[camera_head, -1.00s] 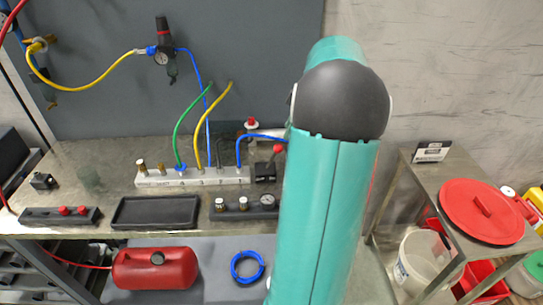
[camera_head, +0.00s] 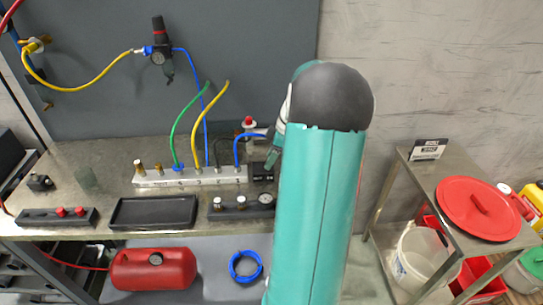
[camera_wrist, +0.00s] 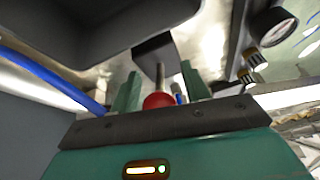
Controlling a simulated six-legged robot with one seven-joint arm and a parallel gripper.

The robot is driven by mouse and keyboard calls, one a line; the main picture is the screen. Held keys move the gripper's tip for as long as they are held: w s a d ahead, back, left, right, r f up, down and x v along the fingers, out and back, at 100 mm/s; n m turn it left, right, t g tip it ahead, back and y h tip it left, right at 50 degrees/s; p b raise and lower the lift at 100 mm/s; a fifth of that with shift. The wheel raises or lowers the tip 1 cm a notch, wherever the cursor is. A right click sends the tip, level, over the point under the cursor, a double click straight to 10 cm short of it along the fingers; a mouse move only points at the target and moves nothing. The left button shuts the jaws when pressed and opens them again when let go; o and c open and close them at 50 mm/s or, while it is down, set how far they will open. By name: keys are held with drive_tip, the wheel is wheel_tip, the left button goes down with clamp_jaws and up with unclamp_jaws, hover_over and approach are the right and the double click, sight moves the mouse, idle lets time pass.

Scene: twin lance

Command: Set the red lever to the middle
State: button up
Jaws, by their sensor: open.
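The red lever's round knob (camera_wrist: 160,101) shows in the wrist view, on a thin metal shaft rising from a dark block (camera_wrist: 154,48). My gripper (camera_wrist: 160,78) is open, with one teal finger on each side of the knob and shaft. I cannot tell whether either finger touches them. In the head view my gripper (camera_head: 271,158) is at the lever's black block (camera_head: 262,172), at the right end of the valve manifold (camera_head: 190,177). The red knob is hidden there by my gripper and arm.
Blue, green and yellow hoses (camera_head: 199,125) rise from the manifold beside the lever. A gauge strip (camera_head: 242,206) and black tray (camera_head: 153,212) lie in front. A red-topped valve (camera_head: 249,121) stands behind. A side table (camera_head: 424,172) with a red lid stands right.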

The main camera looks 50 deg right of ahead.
clamp_jaws()
drive_tip(key=shift+w+a+r+g+h, duration=0.3)
drive_tip(key=shift+w+a+g+h, duration=0.25)
drive_tip(key=shift+g+h, duration=0.35)
drive_tip(key=shift+w+a+g+h, duration=0.35)
drive_tip(key=shift+g+h, duration=0.35)
drive_tip(key=shift+g, duration=0.3)
unclamp_jaws()
